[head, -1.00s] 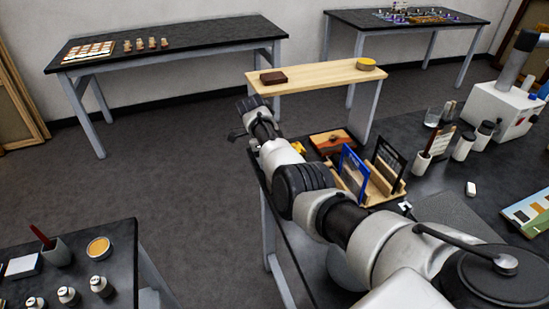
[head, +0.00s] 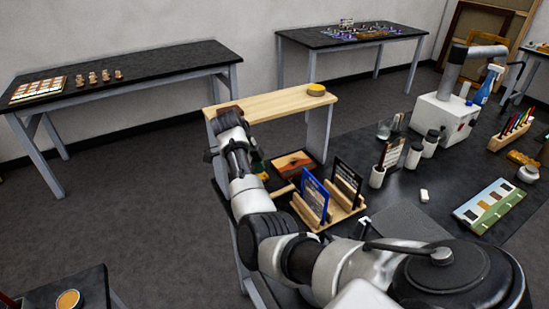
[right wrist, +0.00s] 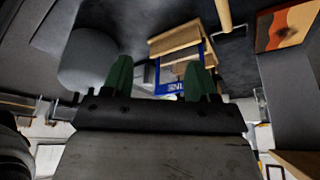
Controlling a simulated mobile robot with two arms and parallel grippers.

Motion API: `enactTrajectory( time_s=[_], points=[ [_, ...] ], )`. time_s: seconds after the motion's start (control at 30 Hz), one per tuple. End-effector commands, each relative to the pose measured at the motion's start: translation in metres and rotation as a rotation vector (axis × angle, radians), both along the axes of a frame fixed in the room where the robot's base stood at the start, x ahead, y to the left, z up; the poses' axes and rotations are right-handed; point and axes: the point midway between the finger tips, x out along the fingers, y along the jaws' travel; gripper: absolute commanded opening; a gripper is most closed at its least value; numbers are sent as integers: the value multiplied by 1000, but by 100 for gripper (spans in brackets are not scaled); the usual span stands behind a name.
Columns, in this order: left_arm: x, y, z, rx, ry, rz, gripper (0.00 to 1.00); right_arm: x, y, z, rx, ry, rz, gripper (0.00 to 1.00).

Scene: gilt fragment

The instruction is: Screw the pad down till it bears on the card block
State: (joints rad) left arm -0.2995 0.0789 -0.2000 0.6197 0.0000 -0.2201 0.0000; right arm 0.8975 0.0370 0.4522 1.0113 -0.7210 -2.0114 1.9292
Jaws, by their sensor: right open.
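My right gripper (right wrist: 159,63) shows in the right wrist view with two green fingers spread apart and nothing visible between them. In the head view my right arm reaches over the near bench edge, and its gripper cannot be made out. I cannot make out the screw pad in either view. My left gripper is not in view.
A wooden rack with a blue-framed card (head: 313,197) and a dark card (head: 346,182) stands beside my arm. An orange picture (head: 293,162) lies behind it. White jars, a cup and a white machine (head: 445,119) stand further right.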

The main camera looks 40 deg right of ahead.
Motion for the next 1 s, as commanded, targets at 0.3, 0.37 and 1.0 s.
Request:
enactTrajectory(
  time_s=[0.3, 0.37, 1.0],
  points=[
    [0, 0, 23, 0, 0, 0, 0, -43, -23, 29, 0, -1, -2, 59],
    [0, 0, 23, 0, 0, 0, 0, -48, -25, 32, 0, -1, -1, 59],
    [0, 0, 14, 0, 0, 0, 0, -17, -61, 72, -214, -65, 258, 59]
  ],
)
